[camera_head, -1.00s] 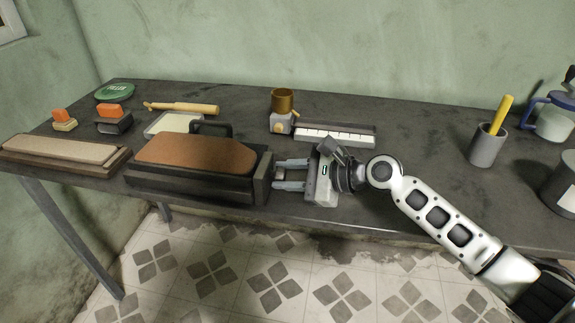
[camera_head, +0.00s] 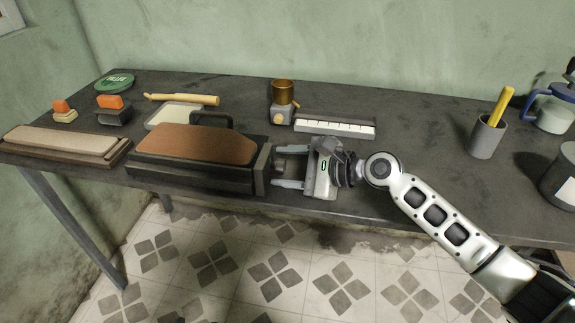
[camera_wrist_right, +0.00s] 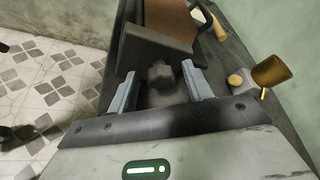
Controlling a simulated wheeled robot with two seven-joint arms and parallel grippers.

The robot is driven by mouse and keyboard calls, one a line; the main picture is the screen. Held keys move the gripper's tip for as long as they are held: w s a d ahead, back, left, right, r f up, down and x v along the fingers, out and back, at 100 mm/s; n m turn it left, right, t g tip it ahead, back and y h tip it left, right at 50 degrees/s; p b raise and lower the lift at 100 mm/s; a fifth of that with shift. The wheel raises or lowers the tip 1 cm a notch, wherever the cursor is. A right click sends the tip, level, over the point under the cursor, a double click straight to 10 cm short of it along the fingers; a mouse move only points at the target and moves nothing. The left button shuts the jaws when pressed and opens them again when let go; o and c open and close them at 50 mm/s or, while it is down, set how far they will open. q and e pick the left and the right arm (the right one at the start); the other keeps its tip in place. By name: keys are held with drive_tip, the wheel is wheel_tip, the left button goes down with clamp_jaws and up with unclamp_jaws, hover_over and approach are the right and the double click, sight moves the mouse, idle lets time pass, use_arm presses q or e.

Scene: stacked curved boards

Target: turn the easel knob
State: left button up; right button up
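The easel (camera_head: 190,178) is a dark block-like stand near the front edge of the table, with a brown curved board (camera_head: 195,144) on top. Its dark knob (camera_wrist_right: 160,75) sticks out from the end plate and shows in the right wrist view. My right gripper (camera_head: 274,167) is at the easel's right end with its fingers pointing left. In the right wrist view (camera_wrist_right: 161,78) the fingers are apart, one on each side of the knob, with visible gaps. The knob is hard to make out in the head view. My left gripper is out of view.
Behind the gripper are a small device with a brass cup (camera_head: 283,92) and a white-and-grey strip (camera_head: 335,127). A long sanding-type board (camera_head: 62,142) lies left of the easel. A grey cup (camera_head: 487,138) and jars stand at the right.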

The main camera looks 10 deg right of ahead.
drive_tip(key=v, duration=1.5)
drive_tip(key=shift+s+d+b, duration=0.25)
drive_tip(key=shift+d+b, duration=0.1)
drive_tip(key=shift+b, duration=0.05)
